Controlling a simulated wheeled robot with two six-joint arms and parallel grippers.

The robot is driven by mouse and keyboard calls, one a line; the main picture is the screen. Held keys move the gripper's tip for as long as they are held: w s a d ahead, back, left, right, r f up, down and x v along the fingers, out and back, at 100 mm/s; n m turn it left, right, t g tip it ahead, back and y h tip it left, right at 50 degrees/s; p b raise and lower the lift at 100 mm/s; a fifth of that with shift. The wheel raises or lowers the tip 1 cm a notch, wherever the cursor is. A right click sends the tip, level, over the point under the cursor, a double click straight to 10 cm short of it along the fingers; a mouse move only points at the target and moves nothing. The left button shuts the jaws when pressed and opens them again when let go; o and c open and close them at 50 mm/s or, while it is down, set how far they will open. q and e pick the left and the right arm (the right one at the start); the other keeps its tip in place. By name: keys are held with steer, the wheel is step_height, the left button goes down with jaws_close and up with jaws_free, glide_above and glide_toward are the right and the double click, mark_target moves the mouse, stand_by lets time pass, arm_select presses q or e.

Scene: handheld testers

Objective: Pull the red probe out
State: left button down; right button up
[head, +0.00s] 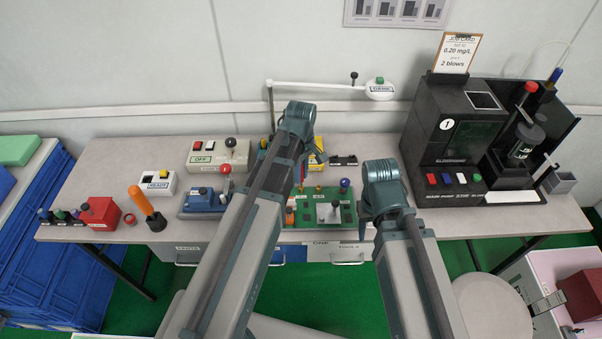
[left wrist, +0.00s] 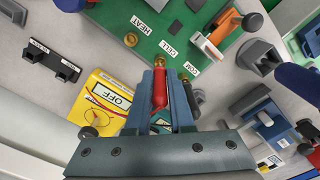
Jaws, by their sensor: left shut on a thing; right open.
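The red probe (left wrist: 160,118) is between the fingers of my left gripper (left wrist: 160,85) in the left wrist view. The fingers are shut on it. Its far end lines up with a brass socket (left wrist: 160,61) on the green board (left wrist: 160,25); I cannot tell whether it is still seated. In the head view the board (head: 345,213) lies mid-table, with my left gripper (head: 301,172) over its back left, partly hidden by my arm. My right gripper (head: 362,222) is open by the board's right side, mostly hidden behind its wrist.
A yellow meter (left wrist: 105,97) reading OFF lies close beside my left gripper. A dark probe (left wrist: 191,98) is just right of the fingers. A black analyser (head: 432,145) stands right, and a red box (head: 100,213) and orange handle (head: 140,200) stand left.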

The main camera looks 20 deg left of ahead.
arm_select(q)
steer(key=shift+r+p, duration=1.15)
steer(key=shift+r, duration=0.15)
